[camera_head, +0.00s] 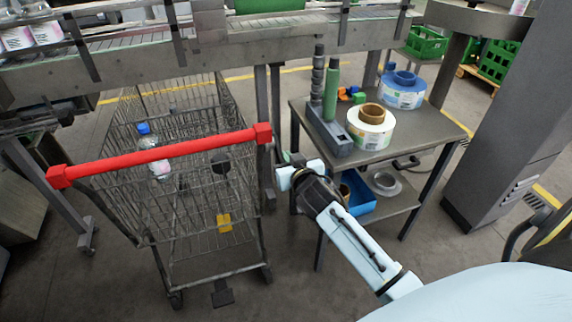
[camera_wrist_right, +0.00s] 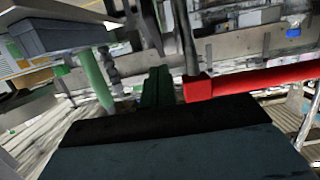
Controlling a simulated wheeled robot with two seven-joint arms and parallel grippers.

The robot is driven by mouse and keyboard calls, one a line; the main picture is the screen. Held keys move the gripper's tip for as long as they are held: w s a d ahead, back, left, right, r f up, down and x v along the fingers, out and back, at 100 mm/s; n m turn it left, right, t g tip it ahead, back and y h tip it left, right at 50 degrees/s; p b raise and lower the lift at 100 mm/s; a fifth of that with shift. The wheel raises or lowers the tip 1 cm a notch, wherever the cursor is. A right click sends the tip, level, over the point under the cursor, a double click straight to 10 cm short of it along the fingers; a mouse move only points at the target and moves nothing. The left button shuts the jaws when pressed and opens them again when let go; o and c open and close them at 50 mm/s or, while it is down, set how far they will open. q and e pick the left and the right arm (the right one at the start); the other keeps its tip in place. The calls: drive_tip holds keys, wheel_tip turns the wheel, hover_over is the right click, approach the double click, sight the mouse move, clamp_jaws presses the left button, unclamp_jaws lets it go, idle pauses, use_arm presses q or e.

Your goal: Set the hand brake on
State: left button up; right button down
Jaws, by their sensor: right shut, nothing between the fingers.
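A wire shopping cart (camera_head: 190,205) stands at the left, with a red handle bar (camera_head: 165,155) across its near top. A dark paddle-like part (camera_head: 221,162) shows below the bar, and a yellow piece (camera_head: 224,222) sits lower on the wire. I cannot tell which part is the hand brake. My right gripper (camera_head: 284,163) is just right of the bar's right end, empty. In the wrist view its dark green fingers (camera_wrist_right: 157,88) are shut, beside the red bar's end (camera_wrist_right: 198,88), apparently without holding it. My left gripper is not in view.
A conveyor (camera_head: 230,50) runs behind. A clear bottle (camera_head: 155,152) is in the cart.

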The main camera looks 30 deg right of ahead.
drive_tip(key=shift+w+d+f+b, duration=0.15)
drive_tip(key=shift+w+f, duration=0.15)
drive_tip(key=shift+f, duration=0.25)
drive_tip(key=shift+w+f+b, duration=0.1)
drive_tip(key=shift+w+f, duration=0.2)
drive_tip(key=shift+f, duration=0.3)
drive_tip(key=shift+w+d+f+b, duration=0.15)
drive_tip(key=shift+w+f, duration=0.15)
drive_tip(key=shift+f, duration=0.25)
drive_tip(key=shift+a, duration=0.15)
